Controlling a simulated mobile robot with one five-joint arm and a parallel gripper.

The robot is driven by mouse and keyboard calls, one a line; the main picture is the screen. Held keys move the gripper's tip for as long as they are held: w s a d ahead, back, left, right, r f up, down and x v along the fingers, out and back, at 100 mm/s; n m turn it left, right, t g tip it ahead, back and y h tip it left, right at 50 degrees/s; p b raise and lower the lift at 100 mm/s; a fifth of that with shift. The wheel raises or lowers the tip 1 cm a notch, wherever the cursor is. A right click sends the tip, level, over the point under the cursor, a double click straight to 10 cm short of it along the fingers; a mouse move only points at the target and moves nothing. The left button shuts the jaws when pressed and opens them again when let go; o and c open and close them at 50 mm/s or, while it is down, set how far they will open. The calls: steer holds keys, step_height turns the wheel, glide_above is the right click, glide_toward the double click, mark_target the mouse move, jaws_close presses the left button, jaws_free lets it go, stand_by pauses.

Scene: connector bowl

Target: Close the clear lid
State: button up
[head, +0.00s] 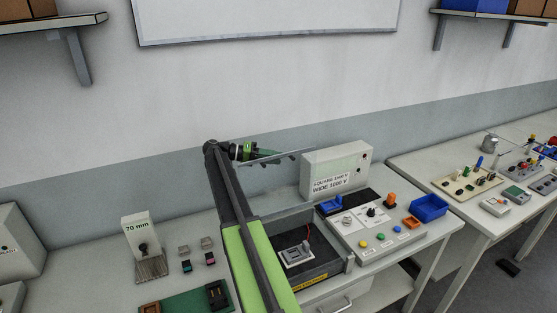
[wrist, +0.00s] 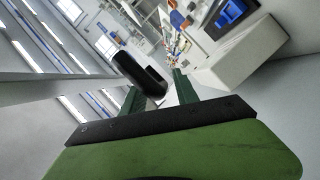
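The clear lid (head: 275,159) appears to stand raised behind an open dark-floored tray (head: 318,268); only its thin grey upper edge shows plainly, and its transparent face is hard to make out. A grey square fixture (head: 296,255) sits in the tray. My gripper (head: 280,154) is level with that upper edge, at or just behind it; I cannot tell whether they touch. In the wrist view, the two green fingers of my gripper (wrist: 160,90) are apart. A black rounded piece (wrist: 138,74) shows beyond and partly between them; I cannot tell what it is.
A control panel (head: 375,222) with coloured buttons and a white labelled box (head: 337,170) stand right of the tray. A blue bin (head: 429,207) is farther right. A 70 mm gauge block (head: 141,240) and small connectors (head: 209,258) lie left. My arm crosses in front of the tray's left side.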

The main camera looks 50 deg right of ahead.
steer(key=shift+c, duration=0.5)
steer(key=shift+d, duration=0.1)
jaws_close()
stand_by(0.6)
